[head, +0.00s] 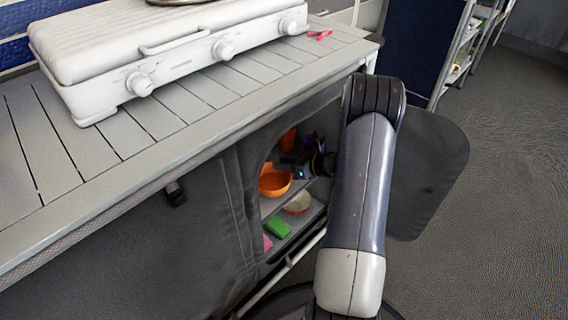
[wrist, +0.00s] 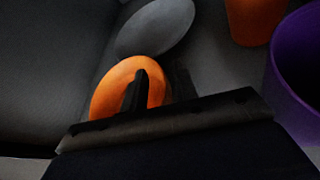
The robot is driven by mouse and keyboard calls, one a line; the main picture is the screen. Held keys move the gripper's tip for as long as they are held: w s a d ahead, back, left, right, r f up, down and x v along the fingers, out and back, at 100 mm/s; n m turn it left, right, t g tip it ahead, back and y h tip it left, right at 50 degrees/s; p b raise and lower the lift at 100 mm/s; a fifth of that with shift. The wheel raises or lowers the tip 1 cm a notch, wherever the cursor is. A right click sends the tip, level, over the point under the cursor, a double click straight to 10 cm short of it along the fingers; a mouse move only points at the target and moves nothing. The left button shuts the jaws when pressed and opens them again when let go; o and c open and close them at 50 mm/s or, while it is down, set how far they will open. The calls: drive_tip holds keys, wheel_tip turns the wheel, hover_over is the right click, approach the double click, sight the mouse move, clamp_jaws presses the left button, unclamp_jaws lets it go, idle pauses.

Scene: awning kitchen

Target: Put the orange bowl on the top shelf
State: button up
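The orange bowl (head: 274,182) is inside the open cabinet, at the upper shelf near its front left edge. It also shows in the wrist view (wrist: 108,88), partly behind a finger. My gripper (head: 303,166) reaches into the cabinet just right of the bowl. In the wrist view my gripper (wrist: 160,85) has its fingers apart, one in front of the bowl's orange surface and a dark one just right of its edge. Contact with the rim cannot be told. The upper shelf (head: 273,206) is partly hidden by the bowl and my arm.
An orange cup (wrist: 255,18), a purple container (wrist: 300,65) and a grey oval dish (wrist: 155,27) stand close by. Below are a pale bowl (head: 298,203), a green item (head: 278,228) and a pink item (head: 267,243). A dark fabric flap (head: 430,165) hangs open at right.

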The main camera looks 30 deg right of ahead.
drive_tip(key=p+v, duration=0.3)
drive_tip(key=v, duration=0.8)
drive_tip(key=shift+s+d, duration=0.25)
drive_tip(key=shift+d, duration=0.05)
drive_tip(key=shift+r, duration=0.15)
